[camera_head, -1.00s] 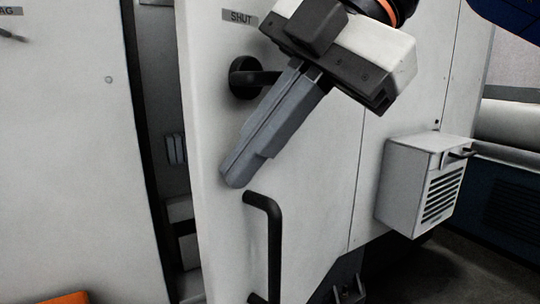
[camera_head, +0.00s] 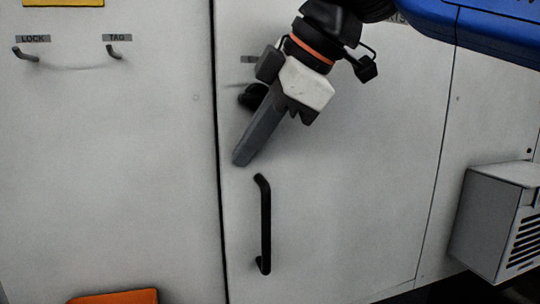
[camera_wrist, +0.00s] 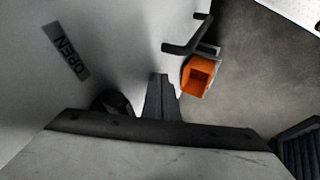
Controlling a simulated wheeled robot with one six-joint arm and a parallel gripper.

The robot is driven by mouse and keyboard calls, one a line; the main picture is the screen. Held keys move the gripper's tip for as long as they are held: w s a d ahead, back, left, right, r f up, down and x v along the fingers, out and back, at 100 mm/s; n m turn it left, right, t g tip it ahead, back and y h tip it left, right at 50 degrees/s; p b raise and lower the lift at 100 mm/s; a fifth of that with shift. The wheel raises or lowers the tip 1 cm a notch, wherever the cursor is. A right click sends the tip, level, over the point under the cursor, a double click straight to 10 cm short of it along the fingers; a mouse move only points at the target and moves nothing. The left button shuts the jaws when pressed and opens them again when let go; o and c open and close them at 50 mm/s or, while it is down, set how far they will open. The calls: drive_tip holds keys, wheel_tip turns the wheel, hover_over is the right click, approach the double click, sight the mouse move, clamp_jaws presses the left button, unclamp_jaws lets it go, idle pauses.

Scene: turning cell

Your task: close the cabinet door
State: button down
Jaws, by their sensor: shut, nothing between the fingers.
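The white cabinet door (camera_head: 340,215) stands flush beside the left panel in the head view, with only a thin dark seam between them. Its black bar handle (camera_head: 264,225) is upright near that seam and also shows in the wrist view (camera_wrist: 188,40). A black rotary latch (camera_head: 252,97) above the handle is partly hidden by my gripper (camera_head: 241,160). My gripper is shut and empty, slanting down in front of the door, its tip just above the bar handle. In the wrist view the fingers (camera_wrist: 159,98) lie close along the door; contact is unclear.
The left panel (camera_head: 110,180) carries hooks labelled LOCK (camera_head: 26,54) and TAG (camera_head: 112,52). An orange bin (camera_wrist: 199,75) stands low near the floor. A vented grey box (camera_head: 495,220) juts out at right. An OPEN label (camera_wrist: 66,50) shows in the wrist view.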

drive_tip(key=shift+w+a+r+m+t, duration=0.15)
drive_tip(key=shift+w+a+m, duration=0.15)
drive_tip(key=shift+w, duration=0.55)
drive_tip(key=shift+w+a+m+t, duration=0.2)
drive_tip(key=shift+w+a, duration=0.1)
drive_tip(key=shift+w, duration=0.55)
drive_tip(key=shift+w, duration=0.1)
